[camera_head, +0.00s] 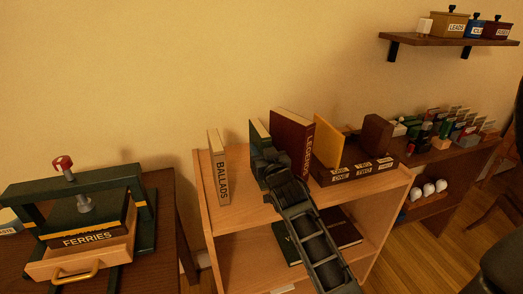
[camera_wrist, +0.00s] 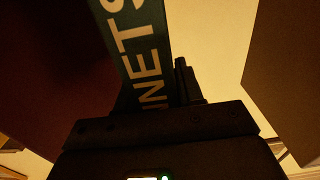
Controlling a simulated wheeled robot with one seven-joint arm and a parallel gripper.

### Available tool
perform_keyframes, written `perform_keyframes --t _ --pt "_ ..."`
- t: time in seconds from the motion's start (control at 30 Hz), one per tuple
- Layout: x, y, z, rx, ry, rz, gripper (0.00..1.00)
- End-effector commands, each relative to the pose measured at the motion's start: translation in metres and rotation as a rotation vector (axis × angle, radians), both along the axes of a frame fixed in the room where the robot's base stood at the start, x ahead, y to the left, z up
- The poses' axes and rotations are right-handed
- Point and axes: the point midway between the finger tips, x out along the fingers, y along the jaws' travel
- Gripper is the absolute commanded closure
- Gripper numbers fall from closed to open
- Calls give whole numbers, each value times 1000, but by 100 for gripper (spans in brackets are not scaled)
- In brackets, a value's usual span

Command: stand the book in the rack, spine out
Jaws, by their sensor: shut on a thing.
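A dark green book (camera_head: 259,136) stands upright on the top of the wooden bookcase, between two other books. My gripper (camera_head: 264,160) is shut on it from the front. In the wrist view the green book (camera_wrist: 140,45) shows its spine towards me, with white letters ending in "NETS"; the rest of the title is out of frame. A low dark rack (camera_head: 352,174) with slots marked ONE, TWO and a third label stands to the right on the same top. It holds a yellow upright piece (camera_head: 328,141) and a brown one (camera_head: 376,135). My gripper hides the green book's lower part.
BALLADS (camera_head: 218,170) stands to the left, with a gap beside it. Maroon LEGENDS (camera_head: 292,142) stands close on the right. Books lie on the shelf below. A press (camera_head: 140,205) with FERRIES stands far left; a side desk with small items is at right.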

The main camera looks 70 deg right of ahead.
Motion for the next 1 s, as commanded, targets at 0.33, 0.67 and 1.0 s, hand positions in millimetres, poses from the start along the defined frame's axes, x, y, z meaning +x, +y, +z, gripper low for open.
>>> perform_keyframes --t 0.33,0.67,1.0 --pt "0 0 -1 0 0 0 38" --pt "-3 3 1 1 1 0 38" --pt "-44 52 -1 2 3 0 38"
